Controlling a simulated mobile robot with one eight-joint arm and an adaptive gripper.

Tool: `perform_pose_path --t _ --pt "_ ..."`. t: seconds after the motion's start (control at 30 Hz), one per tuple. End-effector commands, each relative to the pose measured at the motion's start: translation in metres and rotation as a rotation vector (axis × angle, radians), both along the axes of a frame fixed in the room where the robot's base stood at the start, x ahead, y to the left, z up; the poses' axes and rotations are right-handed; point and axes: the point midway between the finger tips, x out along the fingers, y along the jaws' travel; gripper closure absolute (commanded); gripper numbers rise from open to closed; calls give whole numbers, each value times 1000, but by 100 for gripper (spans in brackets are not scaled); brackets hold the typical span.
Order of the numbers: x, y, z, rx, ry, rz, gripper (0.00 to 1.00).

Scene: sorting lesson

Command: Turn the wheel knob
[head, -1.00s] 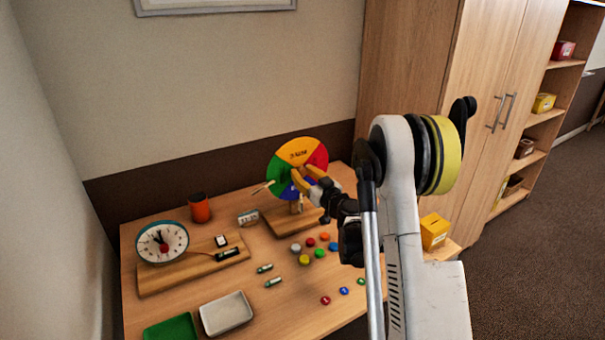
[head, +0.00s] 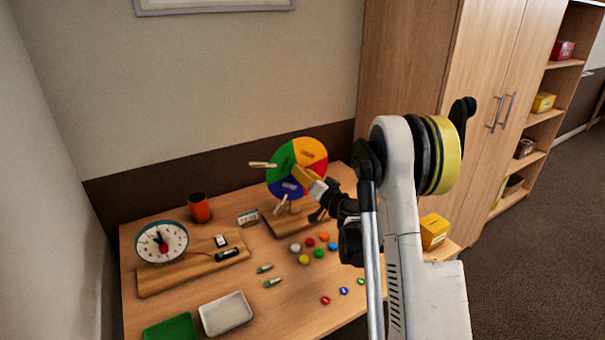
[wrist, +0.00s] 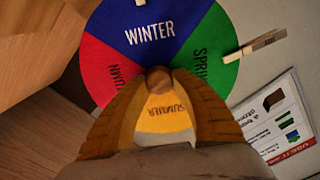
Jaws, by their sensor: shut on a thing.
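The season wheel (head: 283,163) stands upright on a wooden base (head: 280,223) toward the back of the table. In the wrist view the wheel (wrist: 150,18) has blue WINTER at the top, green SPRING at right, yellow SUMMER at the bottom and red at left. The round brown knob (wrist: 158,79) is at its centre. My gripper (wrist: 158,88) is shut on the knob, one finger on each side; the gripper (head: 299,173) hides the knob in the head view. A clothespin (wrist: 255,46) is clipped to the wheel's rim by the green part.
Several coloured counters, batteries and dice lie in front of the wheel. A yellow box (head: 433,231) sits at right. A printed sheet (wrist: 275,120) shows beside the wheel.

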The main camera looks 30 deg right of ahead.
Motion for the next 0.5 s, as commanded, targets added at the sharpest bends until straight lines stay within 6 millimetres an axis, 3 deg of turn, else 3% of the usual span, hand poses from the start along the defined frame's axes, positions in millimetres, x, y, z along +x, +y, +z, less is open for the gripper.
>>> perform_pose_path --t 0.5 --pt "1 -1 -1 488 16 -1 100"
